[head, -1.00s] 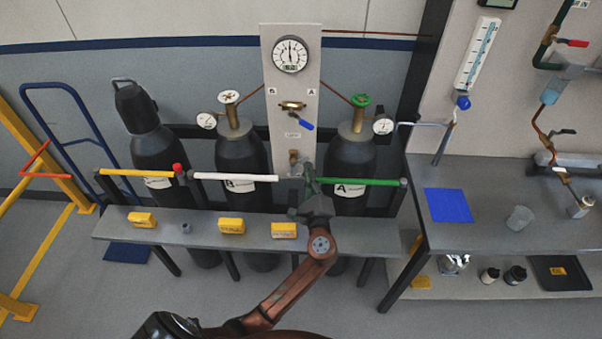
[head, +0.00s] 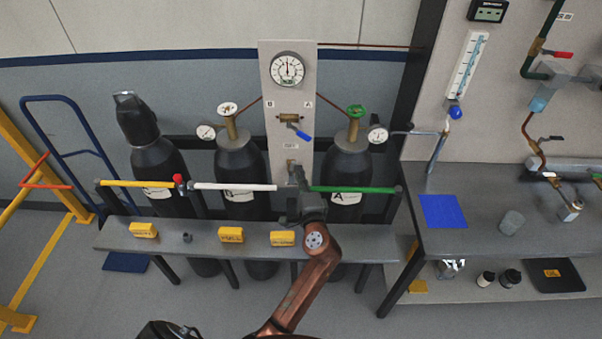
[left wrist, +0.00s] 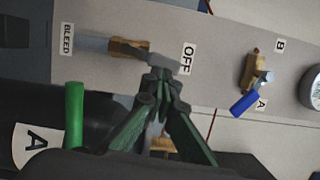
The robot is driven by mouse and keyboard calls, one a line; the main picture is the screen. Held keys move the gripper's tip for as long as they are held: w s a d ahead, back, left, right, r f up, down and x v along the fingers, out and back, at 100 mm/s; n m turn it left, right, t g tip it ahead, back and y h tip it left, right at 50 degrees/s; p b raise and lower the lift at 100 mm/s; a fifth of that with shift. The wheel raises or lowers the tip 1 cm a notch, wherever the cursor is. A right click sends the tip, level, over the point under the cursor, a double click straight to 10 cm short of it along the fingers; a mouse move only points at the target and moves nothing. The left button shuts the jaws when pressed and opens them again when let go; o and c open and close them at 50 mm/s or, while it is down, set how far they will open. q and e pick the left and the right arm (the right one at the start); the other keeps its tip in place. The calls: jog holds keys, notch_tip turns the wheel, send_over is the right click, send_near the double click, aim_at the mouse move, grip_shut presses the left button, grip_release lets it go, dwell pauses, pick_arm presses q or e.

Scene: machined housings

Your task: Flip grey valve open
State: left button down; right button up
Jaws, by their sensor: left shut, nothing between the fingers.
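The grey valve is a small brass body (left wrist: 128,47) with a grey lever (left wrist: 164,63), low on the pale panel between the labels BLEED and OFF in the left wrist view. In the head view its brass part (head: 291,163) shows just above my left gripper (head: 298,178). My left gripper (left wrist: 160,80) is shut and empty, its fingertips at the lever's lower side. I cannot tell whether they touch it. The lever points toward the OFF label in the left wrist view. My right gripper is not in view.
A blue-handled valve (head: 300,132) sits higher on the panel (head: 275,75). A green bar (head: 352,190) and a white bar (head: 235,187) run either side of my gripper. Dark cylinders (head: 345,172) stand behind. The shelf (head: 200,232) holds several yellow blocks (head: 231,235).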

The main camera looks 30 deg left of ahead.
pick_arm(q)
jog(key=shift+s+a+r, duration=0.1)
jog(key=shift+a+r, duration=0.05)
jog(key=shift+a, duration=0.05)
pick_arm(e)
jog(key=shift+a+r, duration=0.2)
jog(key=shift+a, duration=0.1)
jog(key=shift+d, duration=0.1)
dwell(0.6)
pick_arm(q)
notch_tip(320, 180, up, 10)
dwell(0.6)
dwell(0.4)
